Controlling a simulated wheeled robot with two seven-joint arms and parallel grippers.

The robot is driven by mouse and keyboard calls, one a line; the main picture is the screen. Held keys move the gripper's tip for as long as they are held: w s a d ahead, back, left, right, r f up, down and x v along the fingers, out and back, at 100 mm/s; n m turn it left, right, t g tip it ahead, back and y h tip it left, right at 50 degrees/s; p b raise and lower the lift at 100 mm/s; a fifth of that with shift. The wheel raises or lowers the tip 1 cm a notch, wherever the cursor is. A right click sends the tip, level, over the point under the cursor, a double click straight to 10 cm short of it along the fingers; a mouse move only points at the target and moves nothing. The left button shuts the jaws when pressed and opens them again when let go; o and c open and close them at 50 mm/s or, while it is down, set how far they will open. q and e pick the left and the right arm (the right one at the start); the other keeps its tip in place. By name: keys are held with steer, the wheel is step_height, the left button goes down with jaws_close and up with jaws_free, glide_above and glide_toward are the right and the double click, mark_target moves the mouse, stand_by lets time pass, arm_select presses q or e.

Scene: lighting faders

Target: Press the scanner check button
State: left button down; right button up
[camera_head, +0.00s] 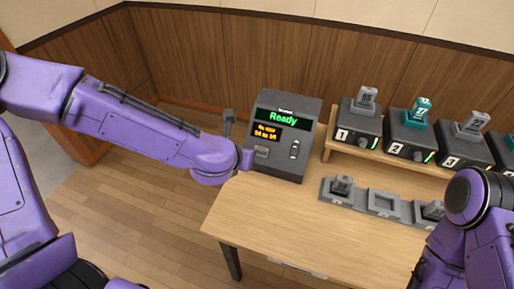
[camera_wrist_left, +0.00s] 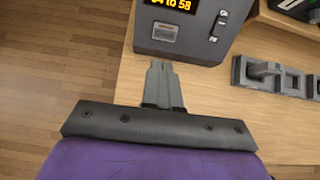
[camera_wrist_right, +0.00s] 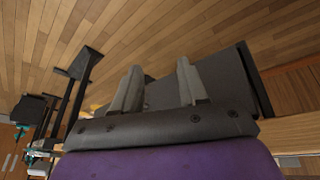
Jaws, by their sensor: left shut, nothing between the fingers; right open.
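The scanner (camera_head: 285,140) is a grey box on the table with a green "Ready" line and orange text below. Its check button (camera_wrist_left: 163,32) is a small grey square plate on the scanner front, under the orange display in the left wrist view. It also shows in the head view (camera_head: 262,152), right beside my left wrist. My left gripper (camera_wrist_left: 158,66) is shut and empty, its tips just short of the scanner's lower front, below the button; contact is not visible. My right gripper (camera_wrist_right: 158,80) is open with its fingers apart.
Several numbered fader units (camera_head: 358,122) with tagged blocks stand on a raised wooden shelf (camera_head: 335,143) right of the scanner. A grey slotted rack (camera_head: 362,202) lies in front of them, with one empty slot in the middle. The front-left tabletop (camera_head: 255,215) is clear.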

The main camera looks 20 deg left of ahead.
arm_select(q)
steer(key=p, duration=0.2)
glide_toward(261, 151)
steer(key=x, duration=0.7)
steer(key=shift+s, duration=0.1)
arm_select(e)
steer(key=shift+s+d+r, duration=0.1)
steer(key=shift+d+r, duration=0.05)
steer(key=shift+r, duration=0.6)
